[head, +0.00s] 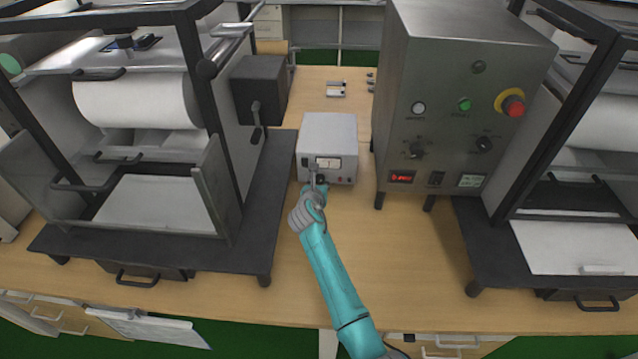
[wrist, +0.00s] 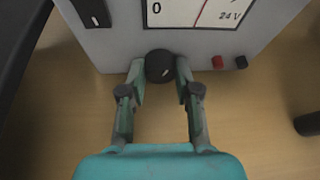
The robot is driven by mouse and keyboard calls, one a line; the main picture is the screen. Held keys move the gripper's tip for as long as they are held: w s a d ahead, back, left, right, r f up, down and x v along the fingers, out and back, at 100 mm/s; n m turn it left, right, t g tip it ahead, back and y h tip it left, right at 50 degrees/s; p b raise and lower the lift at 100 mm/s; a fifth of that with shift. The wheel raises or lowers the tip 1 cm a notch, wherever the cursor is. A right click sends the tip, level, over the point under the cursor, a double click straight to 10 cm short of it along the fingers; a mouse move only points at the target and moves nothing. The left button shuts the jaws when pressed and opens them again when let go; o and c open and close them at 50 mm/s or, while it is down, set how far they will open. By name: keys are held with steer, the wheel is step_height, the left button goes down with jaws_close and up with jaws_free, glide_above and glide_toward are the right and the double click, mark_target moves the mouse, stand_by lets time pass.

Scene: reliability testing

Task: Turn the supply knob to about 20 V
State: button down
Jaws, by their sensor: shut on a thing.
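The supply (head: 328,135) is a small light-grey box on the bench, with a white meter (head: 329,163) on its front. The wrist view shows the lower part of the meter (wrist: 180,14), marked 0 at left and 24 V at right. Its red needle (wrist: 201,12) stands right of the middle; the top is cut off. The black knob (wrist: 159,64) is below the meter, with a short pale mark toward its lower right. My gripper (wrist: 160,70) is shut on the knob, one finger on each side. In the head view my gripper (head: 318,180) covers the knob.
A red socket (wrist: 217,62) and a black socket (wrist: 241,62) sit right of the knob. A black switch (wrist: 92,12) is at upper left. A tall steel cabinet (head: 450,100) stands close on the right, and a dark machine frame (head: 255,220) on the left. Bench in front is clear.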

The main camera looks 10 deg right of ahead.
steer(key=m+y, duration=0.1)
steer(key=m, duration=0.1)
steer(key=m+t+y, duration=0.1)
steer(key=m, duration=0.1)
steer(key=shift+s+d+y, duration=0.1)
steer(key=shift+d+y, duration=0.1)
steer(key=shift+y, duration=0.2)
steer(key=m+t+y, duration=0.1)
steer(key=m+y, duration=0.1)
steer(key=m, duration=0.1)
steer(key=shift+d+f+m, duration=0.1)
steer(key=shift+m, duration=0.3)
steer(key=shift+t, duration=0.3)
steer(key=c, duration=0.8)
jaws_free()
steer(key=v, duration=1.2)
steer(key=shift+d, duration=0.1)
